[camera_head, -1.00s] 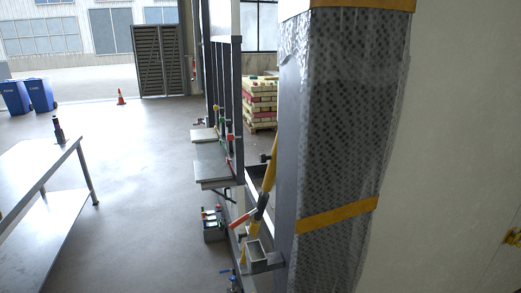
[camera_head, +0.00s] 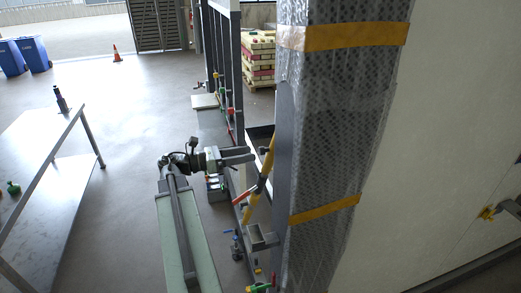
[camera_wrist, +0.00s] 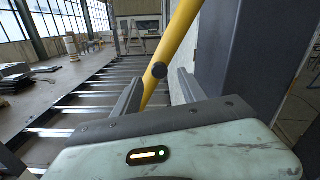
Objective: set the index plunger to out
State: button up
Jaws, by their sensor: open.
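In the head view a small dark knob (camera_head: 265,150) stands by the upper yellow bar, close to my fingertips. My gripper (camera_head: 252,155) reaches right toward it from the left. I cannot tell whether the fingers have reached the knob's depth. The plunger's pin is not visible.
A wrapped column (camera_head: 335,120) with orange bands stands close to the right of the bar. A metal bracket box (camera_head: 262,237) and red and green handles lie below. A grey table (camera_head: 40,150) stands at left. The floor between the table and my arm is clear.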

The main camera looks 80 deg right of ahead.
aim_at(260, 152)
jog(key=x, duration=0.5)
jog(key=shift+s+d, duration=0.1)
jog(key=shift+s, duration=0.15)
grip_shut()
dwell(1.1)
